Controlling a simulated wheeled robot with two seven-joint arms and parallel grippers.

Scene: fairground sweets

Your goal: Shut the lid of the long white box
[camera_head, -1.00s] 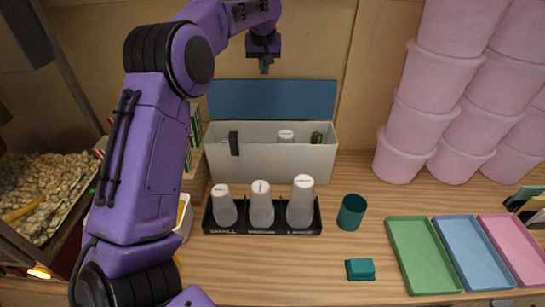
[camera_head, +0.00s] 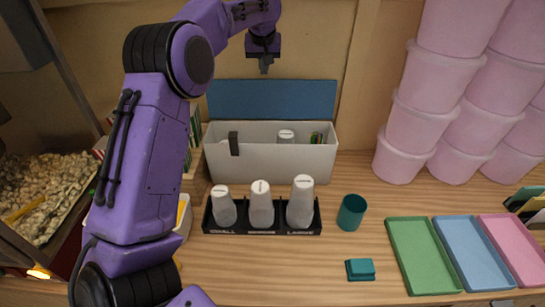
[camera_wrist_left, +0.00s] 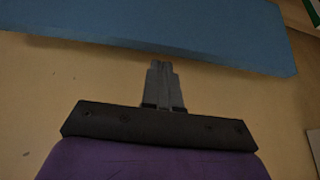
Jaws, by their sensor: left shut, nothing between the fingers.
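The long white box (camera_head: 285,163) stands at the back of the wooden counter against the wall. Its blue lid (camera_head: 285,100) is up, leaning back behind the box. Inside the box a white cup and some small coloured items show in part. My left gripper (camera_head: 264,70) is shut and empty, above the lid's top edge in the head view. In the left wrist view the shut left fingers (camera_wrist_left: 163,68) point toward the edge of the blue lid (camera_wrist_left: 170,28); I cannot tell whether they touch it. My right gripper is not in view.
A black rack (camera_head: 262,222) with several upturned cups stands in front of the box. A teal cup (camera_head: 351,212), a small teal block (camera_head: 360,269) and coloured trays (camera_head: 423,255) lie to the right. Pink tubs (camera_head: 410,140) are stacked at the right. The front counter has clear room.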

